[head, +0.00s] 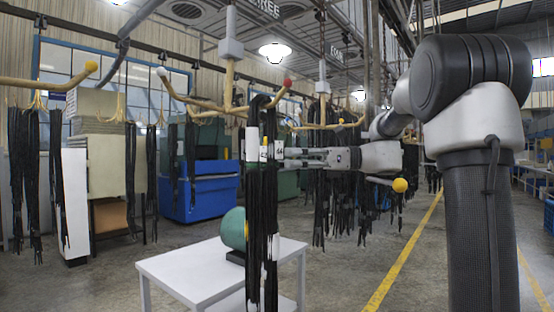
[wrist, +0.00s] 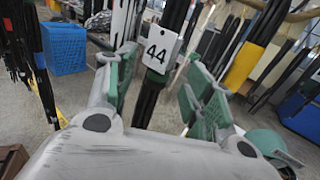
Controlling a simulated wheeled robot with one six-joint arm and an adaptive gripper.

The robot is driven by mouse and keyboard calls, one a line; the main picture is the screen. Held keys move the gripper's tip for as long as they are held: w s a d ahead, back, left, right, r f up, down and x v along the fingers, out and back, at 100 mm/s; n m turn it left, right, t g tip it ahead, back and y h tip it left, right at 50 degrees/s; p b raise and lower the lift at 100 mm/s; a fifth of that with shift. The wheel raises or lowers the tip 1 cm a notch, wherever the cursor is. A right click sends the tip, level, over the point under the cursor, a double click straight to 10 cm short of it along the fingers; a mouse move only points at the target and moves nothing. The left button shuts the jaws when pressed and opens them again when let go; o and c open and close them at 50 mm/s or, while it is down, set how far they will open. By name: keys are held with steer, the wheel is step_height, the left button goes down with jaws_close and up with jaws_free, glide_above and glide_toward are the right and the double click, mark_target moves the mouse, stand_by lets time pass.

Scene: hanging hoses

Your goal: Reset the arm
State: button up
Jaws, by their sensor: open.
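My gripper (head: 284,158) is at the middle of the head view, reaching left from my arm toward a bundle of black hanging hoses (head: 262,205). In the wrist view my gripper (wrist: 163,88) is open, its green-padded fingers spread apart. Black hoses with a white tag reading 44 (wrist: 161,48) show in the gap between the fingers, beyond the palm. Nothing is seen gripped. I cannot tell whether a finger touches the hoses. The bundle hangs upright from a tan rack bar (head: 215,108) with a red end knob.
A white table (head: 185,272) with a green round object (head: 233,229) stands below and behind the hoses. Another hose bundle (head: 325,200) hangs just right of them. A yellow-knobbed rod (head: 400,185) sticks out near my wrist. Open floor lies around the yellow line (head: 405,250).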

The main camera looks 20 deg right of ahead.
steer(key=v, duration=0.6)
steer(key=s+a+f+n+g+h, duration=0.1)
steer(key=s+a+f+n+h, duration=0.25)
steer(key=s+f, duration=0.35)
steer(key=s+a+f+n+g+h, duration=0.2)
steer(key=s+f+n+h, duration=0.2)
steer(key=s+f, duration=0.3)
steer(key=s+d+f+n+t+h, duration=0.1)
steer(key=s+d+f+n+h, duration=0.8)
steer(key=n, duration=0.5)
steer(key=shift+s+d+f+t, duration=0.3)
steer(key=shift+s+d+f, duration=0.4)
steer(key=shift+s+d, duration=0.35)
steer(key=shift+s+a+h, duration=0.1)
steer(key=shift+h, duration=0.15)
